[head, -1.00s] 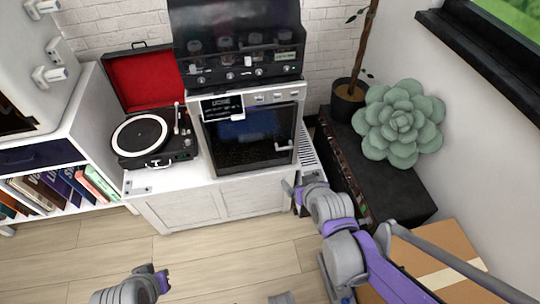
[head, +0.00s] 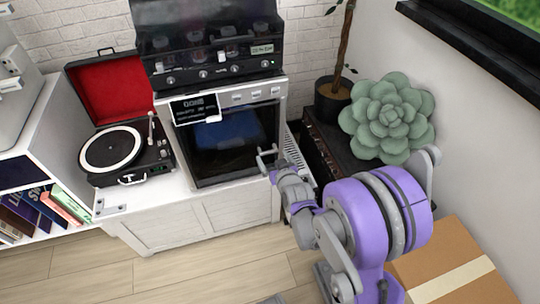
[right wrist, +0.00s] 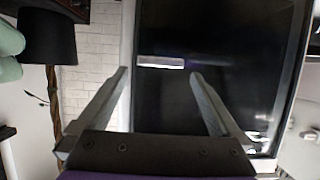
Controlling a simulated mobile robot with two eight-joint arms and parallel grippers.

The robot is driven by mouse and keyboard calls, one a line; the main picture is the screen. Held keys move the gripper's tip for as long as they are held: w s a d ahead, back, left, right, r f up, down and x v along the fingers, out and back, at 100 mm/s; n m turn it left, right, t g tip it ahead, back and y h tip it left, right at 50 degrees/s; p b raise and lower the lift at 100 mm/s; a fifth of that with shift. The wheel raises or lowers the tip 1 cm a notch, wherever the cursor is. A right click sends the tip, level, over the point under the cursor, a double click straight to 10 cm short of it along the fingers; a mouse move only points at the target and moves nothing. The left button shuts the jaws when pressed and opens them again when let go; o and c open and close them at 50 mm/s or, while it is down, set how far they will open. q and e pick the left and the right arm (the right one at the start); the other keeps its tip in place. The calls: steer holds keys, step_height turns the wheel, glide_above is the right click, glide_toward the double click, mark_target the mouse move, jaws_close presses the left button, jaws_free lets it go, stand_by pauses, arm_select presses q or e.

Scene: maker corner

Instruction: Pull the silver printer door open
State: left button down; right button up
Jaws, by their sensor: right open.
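The silver printer (head: 284,92) stands on the white cabinet, with its dark-windowed door (head: 235,150) closed. The door handle (head: 267,152) is a small light bar near the door's right edge. My right gripper (head: 268,165) is at the handle in the head view. In the right wrist view my right gripper (right wrist: 160,73) is open, with one finger on each side. The handle (right wrist: 160,62) shows as a pale bar just ahead, between the fingertips. I cannot tell whether they touch it. My left gripper is out of view.
A record player (head: 125,150) with a red-lined lid is left of the printer. A black machine (head: 208,45) sits on top. A dark cabinet (head: 345,150) with a green succulent (head: 388,118) is at right. A cardboard box (head: 450,260) lies at the lower right.

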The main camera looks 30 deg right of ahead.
mark_target(269, 152)
steer(key=shift+x, duration=1.6)
steer(key=shift+c, duration=0.2)
jaws_close()
